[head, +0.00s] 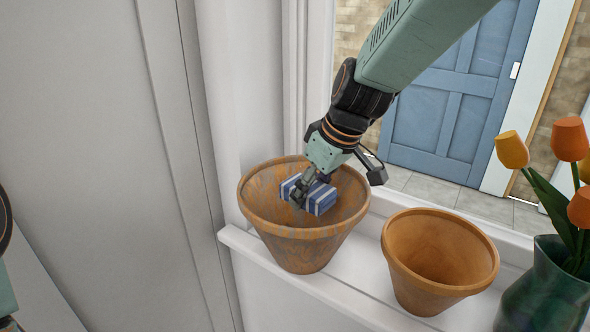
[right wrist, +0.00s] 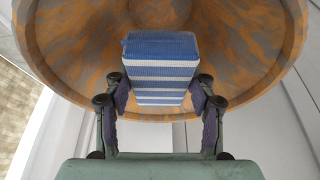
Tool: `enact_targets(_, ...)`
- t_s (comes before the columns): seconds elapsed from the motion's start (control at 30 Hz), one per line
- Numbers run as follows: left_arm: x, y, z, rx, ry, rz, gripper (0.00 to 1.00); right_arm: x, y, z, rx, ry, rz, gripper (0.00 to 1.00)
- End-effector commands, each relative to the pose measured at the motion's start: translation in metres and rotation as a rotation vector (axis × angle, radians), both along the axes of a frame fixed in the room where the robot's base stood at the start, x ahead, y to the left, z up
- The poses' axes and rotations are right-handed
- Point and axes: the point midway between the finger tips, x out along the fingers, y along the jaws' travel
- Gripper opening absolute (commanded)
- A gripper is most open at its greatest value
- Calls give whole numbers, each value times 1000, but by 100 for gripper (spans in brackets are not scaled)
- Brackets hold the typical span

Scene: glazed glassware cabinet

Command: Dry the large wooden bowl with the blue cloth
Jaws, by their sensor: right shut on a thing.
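No clear wooden bowl shows. The large vessel at the left of the sill looks like a tapered, orange-brown pot (head: 300,250) with greyish patches on its rim and inside. Its patchy inner wall also shows in the right wrist view (right wrist: 85,50). My right gripper (head: 306,192) reaches down into the pot's mouth from above. It is shut on a folded blue cloth (head: 322,200) with white stripes. In the right wrist view the cloth (right wrist: 160,72) sits between both fingers, in front of the pot's inner wall; I cannot tell whether it touches. My left gripper is out of view.
A smaller plain orange-brown pot (head: 438,262) stands to the right on the white sill (head: 345,285). A dark green vase (head: 545,290) with orange tulips (head: 512,150) is at the right edge. A window behind shows a blue door (head: 455,105). A white wall closes the left side.

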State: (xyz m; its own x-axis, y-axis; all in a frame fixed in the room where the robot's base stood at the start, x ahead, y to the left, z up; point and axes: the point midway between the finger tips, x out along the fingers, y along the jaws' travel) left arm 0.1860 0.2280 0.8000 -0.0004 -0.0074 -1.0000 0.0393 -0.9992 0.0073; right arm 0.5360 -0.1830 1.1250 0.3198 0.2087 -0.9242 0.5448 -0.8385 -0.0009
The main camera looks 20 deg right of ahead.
Motion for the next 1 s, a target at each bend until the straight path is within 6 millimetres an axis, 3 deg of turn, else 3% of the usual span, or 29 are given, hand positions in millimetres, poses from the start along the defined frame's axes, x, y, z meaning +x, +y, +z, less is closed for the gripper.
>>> enact_targets(0.03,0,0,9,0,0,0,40,0,0,10,0,-1,0,30)
enact_targets(1.0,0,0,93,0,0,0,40,0,0,109,0,-1,0,30)
